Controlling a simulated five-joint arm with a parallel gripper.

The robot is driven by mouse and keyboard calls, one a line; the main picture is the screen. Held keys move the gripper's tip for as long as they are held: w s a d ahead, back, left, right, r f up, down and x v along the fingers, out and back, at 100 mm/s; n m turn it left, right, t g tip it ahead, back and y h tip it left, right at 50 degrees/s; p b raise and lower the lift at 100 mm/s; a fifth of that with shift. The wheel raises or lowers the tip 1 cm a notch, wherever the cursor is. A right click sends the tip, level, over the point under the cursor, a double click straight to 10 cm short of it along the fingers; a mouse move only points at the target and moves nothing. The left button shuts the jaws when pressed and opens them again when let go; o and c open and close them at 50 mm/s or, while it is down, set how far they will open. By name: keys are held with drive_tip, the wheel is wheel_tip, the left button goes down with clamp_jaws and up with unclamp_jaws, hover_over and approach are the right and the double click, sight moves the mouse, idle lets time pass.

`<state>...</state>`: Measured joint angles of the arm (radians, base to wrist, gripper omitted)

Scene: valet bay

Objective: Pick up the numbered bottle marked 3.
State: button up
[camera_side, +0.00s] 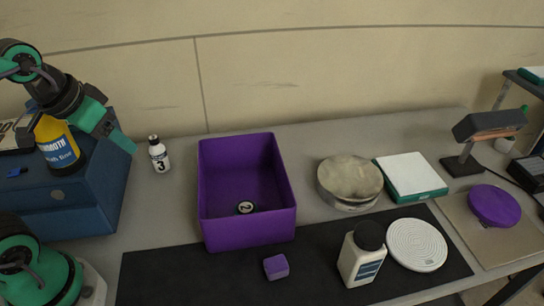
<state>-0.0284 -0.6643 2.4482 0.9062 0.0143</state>
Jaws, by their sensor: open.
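The bottle marked 3 (160,158) is small and white with a black cap. It stands upright on the grey bench, between the blue case and the purple bin. My gripper (122,140) is green and hangs at the upper left, above the blue case's right edge. It is open and apart from the bottle, to its left and a little higher in the picture. Its jaws are seen edge-on, and nothing shows between them.
The blue case (75,215) carries a yellow bottle (58,145). An open purple bin (270,228) holds a small round item marked 2 (245,208). A purple block (276,267) and white bottle (362,258) are on the black mat (190,280). Bench around bottle 3 is clear.

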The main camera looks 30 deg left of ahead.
drive_tip(key=w+a+f+n+g, duration=0.1)
drive_tip(key=w+a+f+g, duration=0.2)
drive_tip(key=w+a, duration=0.45)
drive_tip(key=g, duration=0.2)
hover_over(153, 137)
drive_tip(key=shift+n, duration=0.4)
drive_tip(key=f, duration=0.7)
drive_tip(key=shift+s+d+f, duration=0.25)
drive_tip(key=shift+s+d, duration=0.05)
drive_tip(key=shift+d, duration=0.05)
drive_tip(key=shift+w+a+f, duration=0.1)
drive_tip(key=shift+a+f, duration=0.1)
drive_tip(key=shift+f, duration=0.05)
drive_tip(key=shift+f, duration=0.1)
drive_tip(key=shift+f, duration=1.2)
drive_tip(key=shift+f, duration=0.1)
drive_tip(key=shift+w+a+f, duration=0.1)
drive_tip(key=shift+w+f, duration=0.05)
drive_tip(key=shift+f, duration=2.35)
drive_tip(key=shift+c, duration=0.3)
